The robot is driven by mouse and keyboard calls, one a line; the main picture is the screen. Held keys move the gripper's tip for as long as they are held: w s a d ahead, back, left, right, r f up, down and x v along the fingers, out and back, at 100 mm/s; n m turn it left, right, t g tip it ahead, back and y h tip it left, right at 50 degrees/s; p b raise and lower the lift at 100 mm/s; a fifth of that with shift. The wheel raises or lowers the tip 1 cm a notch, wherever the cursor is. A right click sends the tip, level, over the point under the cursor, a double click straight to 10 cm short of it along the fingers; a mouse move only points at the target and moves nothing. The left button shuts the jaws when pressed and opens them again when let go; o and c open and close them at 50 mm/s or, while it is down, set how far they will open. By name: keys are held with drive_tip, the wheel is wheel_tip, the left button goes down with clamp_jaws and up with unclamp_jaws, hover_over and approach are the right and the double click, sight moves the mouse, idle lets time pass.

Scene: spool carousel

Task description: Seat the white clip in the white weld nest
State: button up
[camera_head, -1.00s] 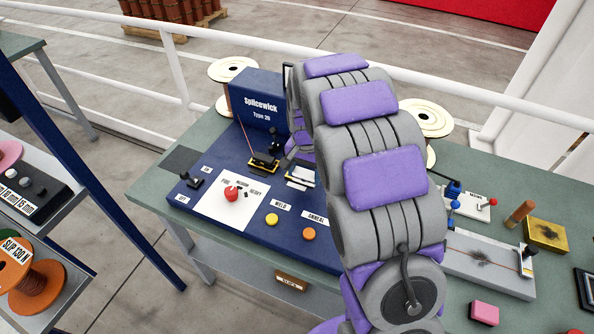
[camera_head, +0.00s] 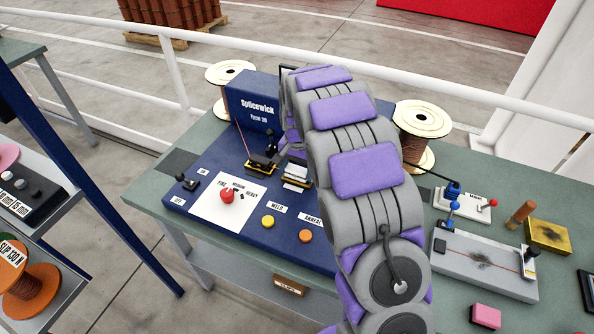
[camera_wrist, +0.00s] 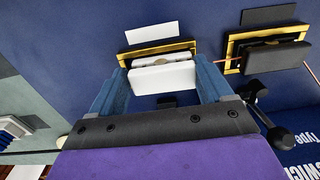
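The white clip (camera_wrist: 163,78) is a white block between the two blue fingers of my gripper (camera_wrist: 160,88) in the wrist view. The fingers meet its two ends, so my gripper looks shut on it. The white weld nest (camera_wrist: 120,58) is a gold frame with a white plate (camera_wrist: 152,31) behind it. The clip overlaps the front of this frame; I cannot tell whether it touches the nest or is above it. In the head view, my arm hides most of the gripper beside the welder (camera_head: 258,100).
Right of the white nest, a second gold-framed nest (camera_wrist: 229,50) holds a dark clip (camera_wrist: 277,57), with copper wire running there. A black lever knob (camera_wrist: 279,138) is close to the right finger. The blue panel has a red knob (camera_head: 227,196), yellow button (camera_head: 267,222) and orange button (camera_head: 306,236).

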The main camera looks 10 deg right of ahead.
sight(298, 169)
drive_tip(key=o, duration=0.4)
drive_tip(key=shift+s+d+f, duration=0.3)
drive_tip(key=shift+s+f, duration=0.15)
drive_tip(key=shift+f, duration=0.1)
drive_tip(key=shift+w+a+f, duration=0.1)
drive_tip(key=shift+a+f, duration=0.05)
drive_tip(key=shift+a, duration=0.15)
drive_tip(key=shift+w+r, duration=0.3)
drive_tip(key=shift+r, duration=0.15)
wheel_tip(298, 169, up, 11)
drive_tip(key=p, duration=0.3)
drive_tip(key=s+d+r+n, duration=0.1)
drive_tip(key=s+r, duration=0.4)
drive_tip(key=s, duration=0.4)
drive_tip(key=s+n+g, duration=0.2)
drive_tip(key=s+n, duration=0.4)
drive_tip(key=s, duration=2.6)
drive_tip(key=shift+s+a+r, duration=0.15)
drive_tip(key=shift+s+a, duration=0.15)
drive_tip(key=shift+s, duration=0.05)
